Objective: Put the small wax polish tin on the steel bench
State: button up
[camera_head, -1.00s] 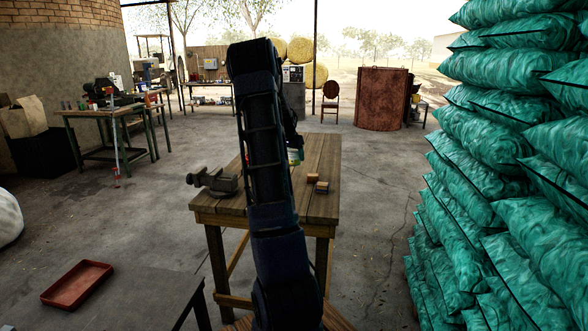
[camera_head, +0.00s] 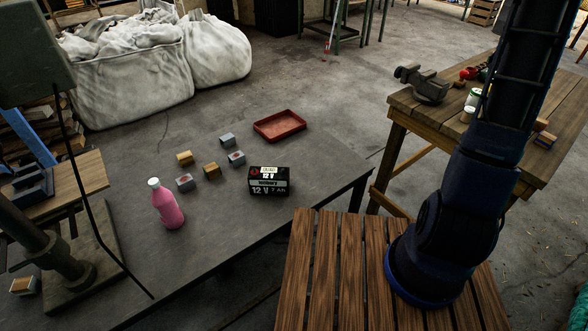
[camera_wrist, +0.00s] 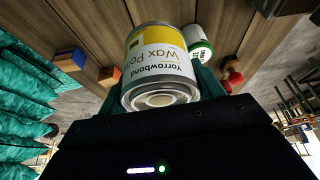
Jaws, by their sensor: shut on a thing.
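In the wrist view my gripper (camera_wrist: 163,84) is shut on a wax polish tin (camera_wrist: 160,62), with a finger on each side of it. The tin has a yellow and white label that reads upside down and a bare metal end facing the camera. In the head view my arm hides the gripper and at least most of the held tin, over the wooden bench (camera_head: 412,115) at the right. The dark grey bench (camera_head: 325,160), which looks like the steel bench, is at the left and middle.
The grey bench holds a pink bottle (camera_head: 168,207), a black battery (camera_head: 269,182), a red tray (camera_head: 280,125) and several small blocks (camera_head: 212,170). Its right end near the tray is bare. A vise (camera_head: 425,85) and a white-and-green can (camera_head: 473,97) stand on the wooden bench.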

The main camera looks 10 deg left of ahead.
jog(key=w+a+f+n+y, duration=0.15)
jog(key=a+f+n, duration=0.3)
jog(key=a, duration=0.65)
jog(key=a+f+n+y, duration=0.25)
jog(key=a+n, duration=0.35)
jog(key=a, duration=0.6)
jog(key=w+a+f+n+y, duration=0.15)
jog(key=a+f+n, duration=0.4)
jog(key=a, duration=0.55)
jog(key=s+a+n+g, duration=0.2)
jog(key=s+a+n, duration=0.35)
jog(key=a, duration=0.55)
jog(key=s+a+n+g+y, duration=0.1)
jog(key=s+a+n+g, duration=0.1)
jog(key=s+a+n, duration=0.6)
jog(key=s+a+n+g, duration=0.2)
jog(key=a+n, duration=0.2)
jog(key=a, duration=0.9)
notch_tip(320, 180, down, 20)
jog(key=shift+d+r, duration=0.15)
jog(key=o, duration=1.2)
